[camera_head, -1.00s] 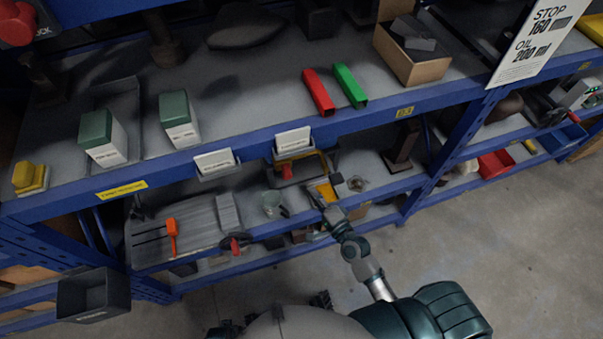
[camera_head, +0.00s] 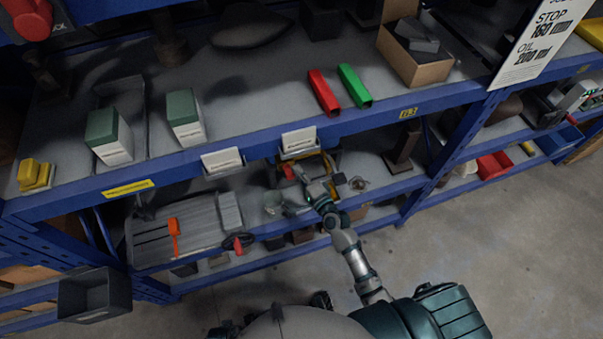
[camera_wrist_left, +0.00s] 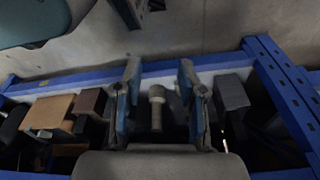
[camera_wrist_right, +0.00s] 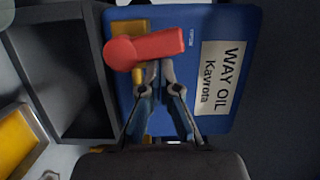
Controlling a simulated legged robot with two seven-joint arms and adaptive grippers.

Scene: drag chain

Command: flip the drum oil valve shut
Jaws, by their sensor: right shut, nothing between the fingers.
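The oil drum is a blue container (camera_wrist_right: 215,120) labelled WAY OIL in the right wrist view. Its valve has a red handle (camera_wrist_right: 146,48) lying crosswise over a brass-yellow body (camera_wrist_right: 128,28). In the head view the red handle (camera_head: 288,172) is small, on the lower shelf. My right gripper (camera_wrist_right: 161,72) is shut and empty, its fingertips right by the handle's underside; I cannot tell whether they touch. It also shows in the head view (camera_head: 302,178), partly hiding the drum area. My left gripper (camera_wrist_left: 158,72) is open and empty in the left wrist view, away from the valve.
The blue upper shelf edge (camera_head: 250,142) runs just above my right gripper. A dark open bin (camera_wrist_right: 65,70) stands left of the drum in the right wrist view. An orange-handled item (camera_head: 174,240) lies on the lower shelf. Open floor (camera_head: 480,260) is at right.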

